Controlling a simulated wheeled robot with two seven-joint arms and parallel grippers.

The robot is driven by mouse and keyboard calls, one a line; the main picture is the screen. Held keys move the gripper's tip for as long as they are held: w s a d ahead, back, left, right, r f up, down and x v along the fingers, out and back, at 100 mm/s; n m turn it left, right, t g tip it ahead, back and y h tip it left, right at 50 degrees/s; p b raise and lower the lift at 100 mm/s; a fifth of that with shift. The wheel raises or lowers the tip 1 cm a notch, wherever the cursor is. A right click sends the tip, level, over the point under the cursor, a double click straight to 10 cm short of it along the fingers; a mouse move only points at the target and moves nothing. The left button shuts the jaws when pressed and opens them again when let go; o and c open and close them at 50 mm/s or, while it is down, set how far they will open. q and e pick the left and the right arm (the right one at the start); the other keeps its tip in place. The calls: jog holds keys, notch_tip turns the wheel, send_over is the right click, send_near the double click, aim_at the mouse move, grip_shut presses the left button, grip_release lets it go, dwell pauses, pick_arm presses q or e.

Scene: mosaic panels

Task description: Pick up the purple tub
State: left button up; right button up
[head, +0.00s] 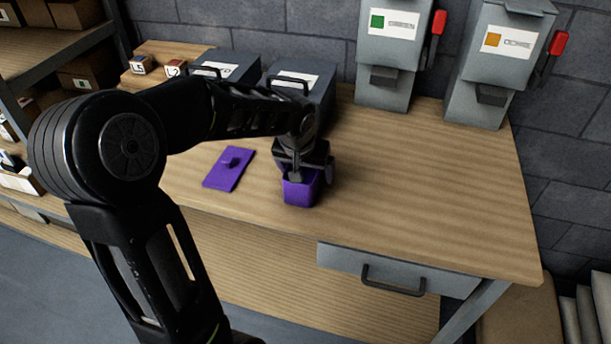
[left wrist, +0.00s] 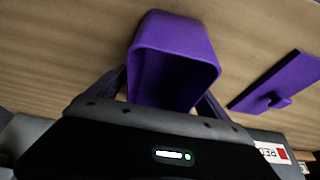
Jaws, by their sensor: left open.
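The purple tub (head: 298,192) stands upright on the wooden workbench, with its top open. My left gripper (head: 301,172) is right above it and is open. In the left wrist view the tub (left wrist: 176,50) lies between the two fingers, which show one on each side of it; whether they touch its walls I cannot tell. A flat purple lid with a small knob (head: 229,170) lies on the bench to the left of the tub, and it also shows in the left wrist view (left wrist: 285,82). My right gripper is not in view.
Two grey boxes with handles stand behind the tub; one is the nearer right box (head: 318,88). Two grey dispensers (head: 384,70) (head: 492,75) with red levers stand at the back wall. The bench to the right of the tub (head: 420,185) is clear. A drawer (head: 390,272) is below.

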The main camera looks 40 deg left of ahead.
aim_at(307, 182)
pick_arm(q)
jog(key=shift+f+b, duration=0.25)
jog(key=shift+b, duration=0.15)
dwell(0.5)
jog(key=shift+c, duration=0.2)
jog(key=c, duration=1.4)
jog(key=shift+r+p, duration=0.4)
jog(key=shift+p, duration=0.15)
notch_tip(307, 182, up, 10)
jog(key=shift+f+b, duration=0.15)
jog(key=shift+b, duration=0.2)
